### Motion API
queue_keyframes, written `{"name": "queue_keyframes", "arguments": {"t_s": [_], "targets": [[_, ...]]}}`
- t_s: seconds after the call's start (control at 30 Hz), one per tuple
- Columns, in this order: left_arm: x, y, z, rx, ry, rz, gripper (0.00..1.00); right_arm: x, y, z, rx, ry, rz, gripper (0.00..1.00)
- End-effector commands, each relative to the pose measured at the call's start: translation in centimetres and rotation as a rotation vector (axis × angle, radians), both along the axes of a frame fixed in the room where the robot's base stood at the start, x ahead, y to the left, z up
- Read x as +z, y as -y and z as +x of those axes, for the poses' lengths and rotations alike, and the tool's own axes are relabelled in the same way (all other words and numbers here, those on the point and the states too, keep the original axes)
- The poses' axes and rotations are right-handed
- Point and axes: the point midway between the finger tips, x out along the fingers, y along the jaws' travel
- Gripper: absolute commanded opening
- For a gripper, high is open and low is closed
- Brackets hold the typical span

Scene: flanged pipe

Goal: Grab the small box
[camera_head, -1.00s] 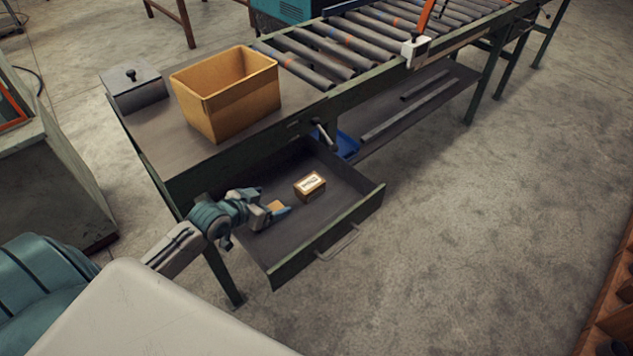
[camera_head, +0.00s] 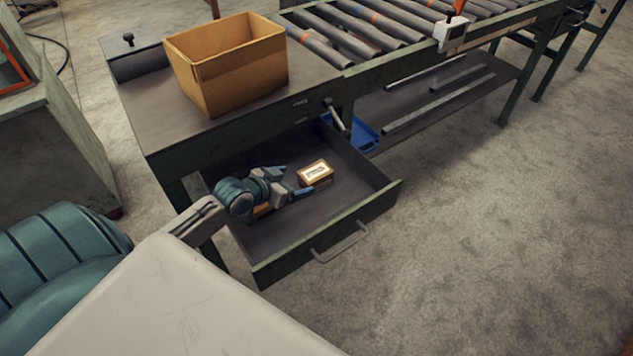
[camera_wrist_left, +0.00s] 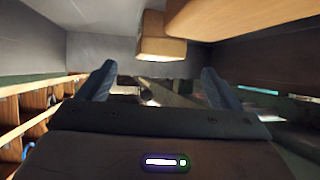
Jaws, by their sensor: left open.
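A small brown box with a white label on top (camera_head: 315,173) sits in the open drawer (camera_head: 290,232), toward its back. My left gripper (camera_head: 295,181) is inside the drawer, open, with its fingers pointing at the labelled box, just left of it. A second tan box (camera_head: 262,210) shows partly beneath my left gripper, which hides most of it. In the left wrist view, the two fingers are spread apart with nothing between them (camera_wrist_left: 158,88). A box (camera_wrist_left: 162,48) shows beyond them near the middle, and a larger-looking one (camera_wrist_left: 235,15) at the top right. My right gripper is not in view.
A large open cardboard box (camera_head: 232,72) stands on the workbench (camera_head: 145,110) above the drawer. A roller conveyor (camera_head: 350,35) runs to the right. The drawer's front wall with its handle (camera_head: 340,243) and its side walls surround the gripper. The floor at right is clear.

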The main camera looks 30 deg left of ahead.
Motion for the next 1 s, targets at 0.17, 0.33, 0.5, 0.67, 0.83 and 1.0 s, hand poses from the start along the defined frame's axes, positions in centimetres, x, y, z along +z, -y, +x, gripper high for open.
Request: {"name": "queue_keyframes", "arguments": {"t_s": [0.17,0.33,0.5,0.67,0.83,1.0], "targets": [[-0.7,0.4,1.7,0.002,0.003,-0.004,0.86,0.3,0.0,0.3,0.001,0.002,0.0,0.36],[-1.1,0.9,3.4,0.002,0.003,-0.006,0.86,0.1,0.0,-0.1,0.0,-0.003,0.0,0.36],[-2.0,1.5,5.7,0.002,0.0,-0.004,0.86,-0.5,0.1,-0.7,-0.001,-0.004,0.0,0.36],[-2.6,1.6,6.6,0.0,0.0,-0.002,0.86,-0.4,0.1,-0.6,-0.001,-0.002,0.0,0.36],[-2.6,1.6,6.6,0.0,0.0,-0.001,0.86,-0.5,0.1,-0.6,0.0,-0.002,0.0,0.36],[-2.6,1.6,6.6,0.0,0.0,-0.001,0.59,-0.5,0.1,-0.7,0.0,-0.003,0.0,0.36]]}}
